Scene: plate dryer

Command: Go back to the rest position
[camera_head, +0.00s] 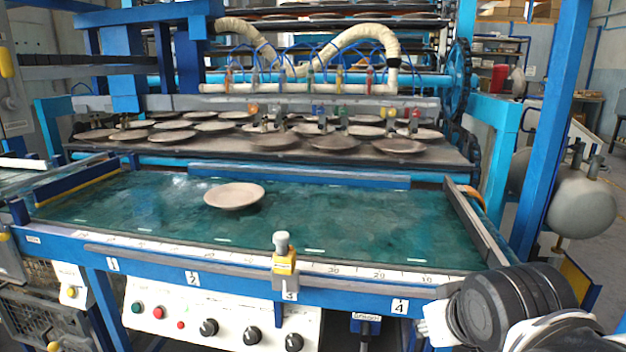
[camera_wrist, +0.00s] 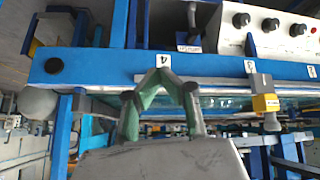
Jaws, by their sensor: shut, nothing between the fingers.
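My gripper (camera_wrist: 160,78) shows in the wrist camera view, with its green-lined fingers drawn together at the tips and nothing between them. It is in front of the blue front rail of the machine, close to the label 4 (camera_wrist: 164,60) in that picture; I cannot tell the exact gap. In the head camera view my arm shows at the lower right, and the fingers are not clear there. A single plate (camera_head: 235,196) lies on the green belt table (camera_head: 330,218), apart from my gripper.
Several plates (camera_head: 275,141) lie on the dryer rack (camera_head: 450,157) behind the belt. A yellow and grey clamp (camera_head: 285,265) stands on the front rail (camera_head: 240,262), above a control panel (camera_head: 215,322) with knobs. Blue posts (camera_head: 552,125) rise at the right.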

